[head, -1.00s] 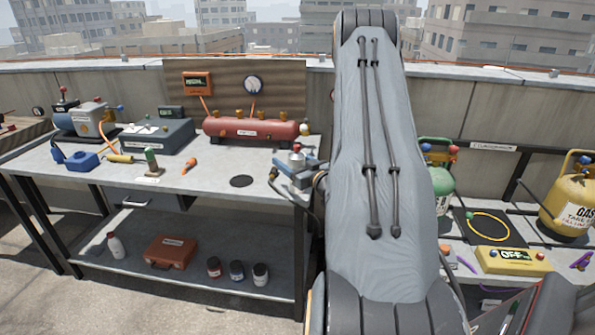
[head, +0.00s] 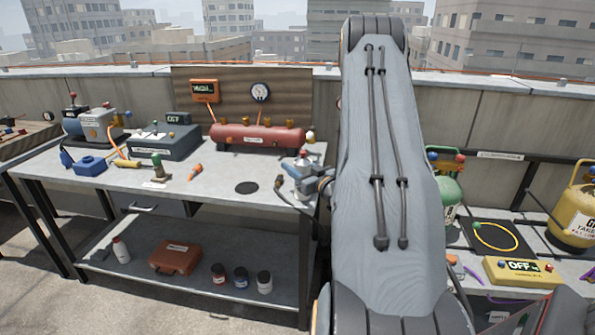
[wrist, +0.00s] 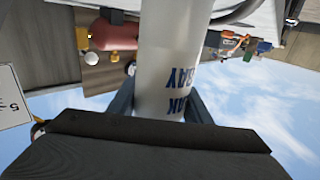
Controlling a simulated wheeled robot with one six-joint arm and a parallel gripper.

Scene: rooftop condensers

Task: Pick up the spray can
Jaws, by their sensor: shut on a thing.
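In the wrist view the spray can (wrist: 170,45) is a white cylinder with blue lettering, partly hidden, that appears upside down in this inverted picture. My gripper (wrist: 158,100) is shut on it, with one dark finger on each side of the can. The can's ends are out of the frame or hidden behind the gripper body.
A yellow cylinder (head: 573,215) stands at right.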

